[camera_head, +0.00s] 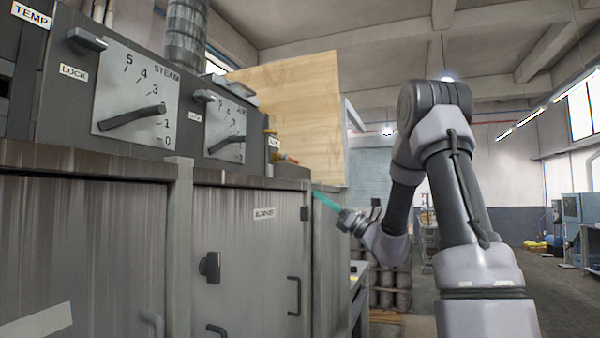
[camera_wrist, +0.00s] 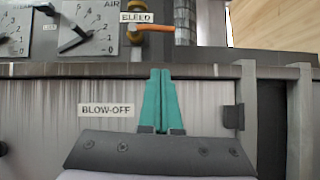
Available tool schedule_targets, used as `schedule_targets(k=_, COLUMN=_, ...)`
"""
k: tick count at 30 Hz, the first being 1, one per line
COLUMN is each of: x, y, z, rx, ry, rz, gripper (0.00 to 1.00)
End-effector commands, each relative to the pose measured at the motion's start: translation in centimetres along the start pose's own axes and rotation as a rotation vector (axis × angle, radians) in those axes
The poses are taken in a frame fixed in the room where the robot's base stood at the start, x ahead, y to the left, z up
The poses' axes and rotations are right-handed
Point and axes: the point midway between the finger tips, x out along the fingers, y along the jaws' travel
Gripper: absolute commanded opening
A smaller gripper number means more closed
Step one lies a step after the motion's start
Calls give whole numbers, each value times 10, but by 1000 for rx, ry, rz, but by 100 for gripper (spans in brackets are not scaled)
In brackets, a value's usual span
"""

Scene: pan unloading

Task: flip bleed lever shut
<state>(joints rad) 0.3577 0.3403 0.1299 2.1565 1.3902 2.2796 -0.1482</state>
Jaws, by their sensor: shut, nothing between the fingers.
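The bleed lever (camera_wrist: 157,28) has an orange handle lying roughly level across the picture in the wrist view, below and to the right of the BLEED label (camera_wrist: 135,17). A round orange-rimmed fitting (camera_wrist: 134,36) is at its left end. In the head view the lever (camera_head: 288,158) is small, at the right end of the control panel. My gripper (camera_wrist: 160,72) has its teal fingers together and empty, below the lever in the wrist picture and apart from it. In the head view my gripper (camera_head: 317,194) is to the lower right of the lever.
The STEAM dial plate (camera_head: 137,90) and AIR dial plate (camera_head: 227,130) are left of the lever. Below run a metal ledge (camera_head: 235,178) and cabinet doors with handles (camera_head: 209,267). A plywood panel (camera_head: 290,105) stands behind. A BLOW-OFF label (camera_wrist: 105,110) is beside my fingers.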

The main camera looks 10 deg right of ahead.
Motion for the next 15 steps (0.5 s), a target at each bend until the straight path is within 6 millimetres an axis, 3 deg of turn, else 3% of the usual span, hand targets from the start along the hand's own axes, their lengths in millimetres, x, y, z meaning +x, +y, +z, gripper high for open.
schedule_targets(k=9, x=70, y=1, z=0, rx=-2, ry=0, rz=6, gripper=0)
schedule_targets(k=15, x=94, y=1, z=19, rx=-3, ry=-1, rz=3, gripper=0)
